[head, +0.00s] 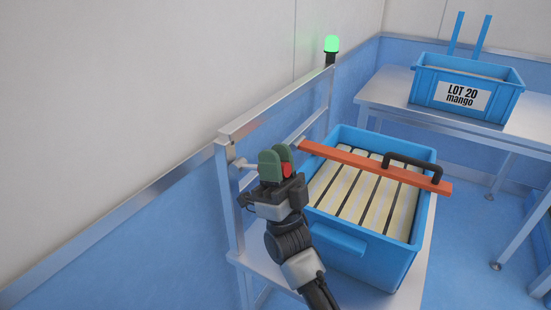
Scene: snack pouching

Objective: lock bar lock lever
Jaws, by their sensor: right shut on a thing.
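An orange bar (345,158) with a black handle (412,163) lies across the top of a blue crate (345,243). Its left end reaches close to my gripper. My right gripper (278,160), with green finger pads, is at the left end of the bar, beside the metal frame. It is shut on a small red part, which I take to be the lock lever (287,170). The fingers hide most of the lever and where it joins the frame or bar. My left gripper is out of view.
The crate holds several pale slats and stands on a metal table (424,260). A metal frame (235,200) rises at its left, with a small fitting (241,163) and a lit green lamp (331,44). Another crate (425,85), labelled LOT 20 mango, stands at the back right.

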